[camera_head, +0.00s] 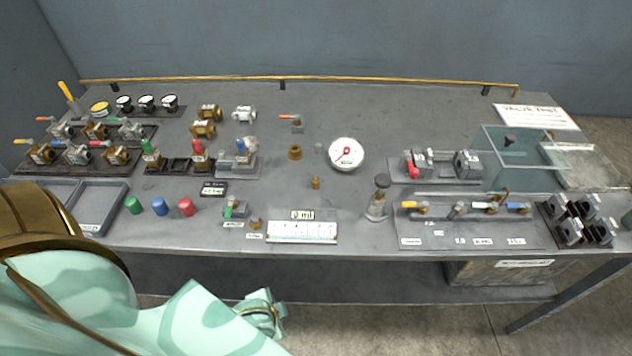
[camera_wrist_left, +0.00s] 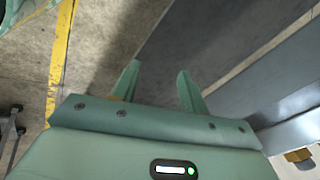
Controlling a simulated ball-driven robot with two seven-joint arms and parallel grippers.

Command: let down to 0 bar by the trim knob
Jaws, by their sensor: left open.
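A round white gauge (camera_head: 347,154) with a red mark at its centre stands near the middle of the bench; its reading is too small to tell. A red knob (camera_head: 411,168) sits on a metal block assembly further right. I cannot tell which is the trim knob. My left gripper (camera_head: 268,312) is low in front of the bench's front edge, away from these. In the left wrist view its two fingers (camera_wrist_left: 158,88) are apart with nothing between them.
Valves on dark trays (camera_head: 75,180) fill the bench's left side. Red, blue and green caps (camera_head: 160,206) stand near the front edge. A clear box (camera_head: 520,155) and black blocks (camera_head: 578,220) are at right. A yellow rail (camera_head: 300,78) runs along the back.

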